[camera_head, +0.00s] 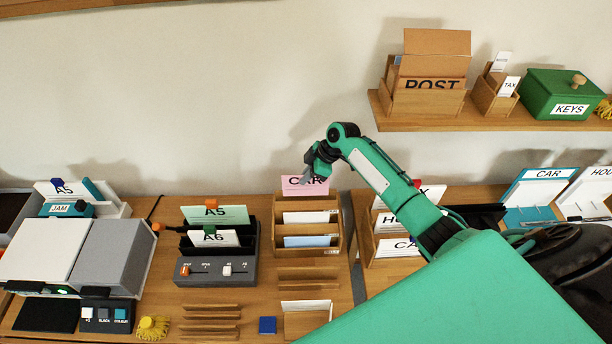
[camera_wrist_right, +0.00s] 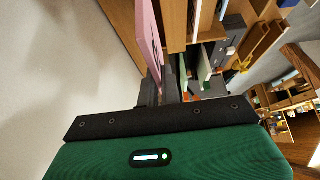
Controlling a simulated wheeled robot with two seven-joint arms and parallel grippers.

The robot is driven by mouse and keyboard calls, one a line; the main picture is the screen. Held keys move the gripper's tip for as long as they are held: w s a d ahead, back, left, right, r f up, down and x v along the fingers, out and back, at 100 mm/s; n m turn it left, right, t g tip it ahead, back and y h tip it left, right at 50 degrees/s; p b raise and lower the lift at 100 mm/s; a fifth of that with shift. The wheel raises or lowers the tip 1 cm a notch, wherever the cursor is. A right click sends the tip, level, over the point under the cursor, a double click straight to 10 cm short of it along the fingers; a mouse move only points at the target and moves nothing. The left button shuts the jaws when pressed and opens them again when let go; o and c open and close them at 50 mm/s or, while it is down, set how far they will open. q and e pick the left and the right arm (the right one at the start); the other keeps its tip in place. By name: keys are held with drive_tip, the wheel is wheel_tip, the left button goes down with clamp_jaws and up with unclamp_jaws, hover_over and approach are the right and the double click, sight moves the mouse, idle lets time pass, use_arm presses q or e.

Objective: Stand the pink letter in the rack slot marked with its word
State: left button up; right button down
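The pink letter (camera_head: 292,187), marked CAR, stands upright behind and just above the back of the wooden rack (camera_head: 335,235). My right gripper (camera_head: 312,174) is at its top edge, partly covering it. In the right wrist view the pink letter (camera_wrist_right: 151,40) runs edge-on from between the fingers (camera_wrist_right: 165,90), which look closed on it. The wooden rack has a white letter (camera_head: 310,217) and a blue letter (camera_head: 308,241) in its front slots; slot words are too small to read. Whether the pink letter touches the rack I cannot tell. My left gripper is not in view.
Left of the rack is a dark holder (camera_head: 222,268) with A5 and A6 cards. To the right, another rack with lettered cards (camera_head: 399,245) is partly hidden by my right arm. A shelf (camera_head: 490,121) holds a POST box and a green KEYS box (camera_head: 560,92).

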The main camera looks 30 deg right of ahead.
sight(299, 195)
drive_tip(key=shift+f, duration=0.2)
drive_tip(key=shift+f+b, duration=2.2)
drive_tip(key=shift+f, duration=0.55)
drive_tip(key=c, duration=1.1)
unclamp_jaws()
drive_tip(key=shift+o, duration=0.2)
drive_tip(key=shift+r, duration=0.1)
drive_tip(key=shift+r+p, duration=3.1)
drive_tip(key=shift+r, duration=0.9)
